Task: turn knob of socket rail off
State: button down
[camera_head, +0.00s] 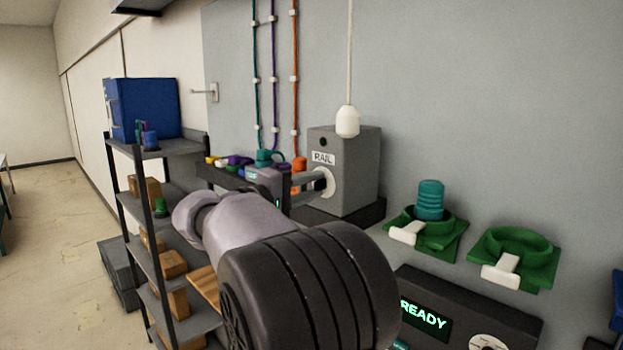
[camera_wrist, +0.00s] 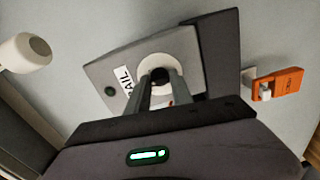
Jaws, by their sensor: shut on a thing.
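The socket rail box (camera_head: 355,165) is a grey box on the wall with a "RAIL" label; it also shows tilted in the wrist view (camera_wrist: 105,68). On its face is a round white dial plate (camera_wrist: 182,68) with a dark knob (camera_wrist: 160,75) at its middle. My gripper (camera_head: 318,182) reaches the box face from the left in the head view. In the wrist view its two fingers (camera_wrist: 160,83) are shut on the knob, one on each side. The fingers hide part of the knob and plate, so its exact setting cannot be read.
A white pull-cord handle (camera_head: 347,122) hangs before the box. Green holders (camera_head: 455,246) (camera_head: 540,262), one with a teal plug (camera_head: 430,200), are at right. A console reading "READY" (camera_head: 470,310) is below. A shelf rack (camera_head: 165,205) with boxes stands left. An orange fitting (camera_wrist: 280,84) is beside the box.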

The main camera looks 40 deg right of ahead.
jog(key=n+p, duration=0.3)
jog(key=n, duration=0.1)
jog(key=shift+r+n, duration=0.15)
jog(key=shift+n, duration=0.15)
jog(key=n+p, duration=0.3)
jog(key=shift+n, duration=0.4)
jog(key=shift+n+p, duration=0.75)
jog(key=shift+n, duration=0.05)
jog(key=shift+f, duration=0.2)
jog(key=c, duration=1.1)
grip_release()
